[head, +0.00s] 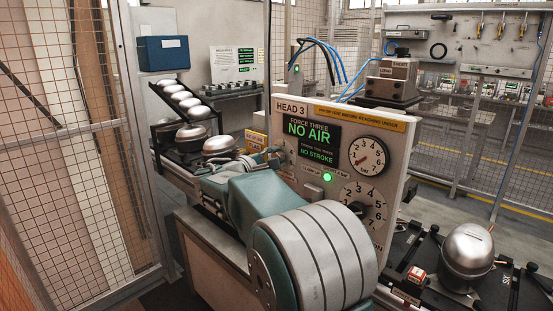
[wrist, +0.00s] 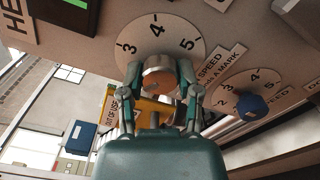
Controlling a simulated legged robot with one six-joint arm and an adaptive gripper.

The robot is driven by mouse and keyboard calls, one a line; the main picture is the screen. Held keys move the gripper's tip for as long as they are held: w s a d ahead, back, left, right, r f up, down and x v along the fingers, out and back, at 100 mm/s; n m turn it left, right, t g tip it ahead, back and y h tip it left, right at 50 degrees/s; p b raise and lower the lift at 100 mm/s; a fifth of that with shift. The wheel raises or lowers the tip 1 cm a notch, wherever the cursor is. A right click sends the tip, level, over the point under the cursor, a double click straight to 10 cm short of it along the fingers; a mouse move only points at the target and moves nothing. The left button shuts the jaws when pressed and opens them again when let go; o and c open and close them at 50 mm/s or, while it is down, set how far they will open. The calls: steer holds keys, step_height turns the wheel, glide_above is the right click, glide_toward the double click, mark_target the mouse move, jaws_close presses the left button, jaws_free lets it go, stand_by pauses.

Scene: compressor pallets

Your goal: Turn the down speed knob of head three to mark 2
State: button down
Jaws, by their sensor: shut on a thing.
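The Head 3 panel (head: 331,112) stands upright in the middle of the head view. My gripper (head: 274,156) is at its left side there, and the gripped knob is hidden or too small to make out. In the wrist view my gripper (wrist: 160,92) is shut on a round knob (wrist: 158,76) with a copper-coloured face, one finger on each side. The knob sits on a pale dial (wrist: 157,30) showing marks 3, 4 and 5. I cannot see a pointer on it. A label beside it reads "speed", but its first word is not clear.
A second dial with a blue knob (wrist: 250,106) is close by at the right in the wrist view. A round compressor (head: 467,252) is at right, and mesh fencing (head: 70,150) at left.

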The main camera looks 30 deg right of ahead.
steer(key=shift+a+f+n, duration=0.1)
steer(key=shift+f+n, duration=0.2)
steer(key=shift+f, duration=0.05)
steer(key=shift+c, duration=1.5)
jaws_free()
steer(key=shift+w, duration=0.1)
steer(key=shift+a+r, duration=0.1)
steer(key=shift+r, duration=0.1)
steer(key=v, duration=1.2)
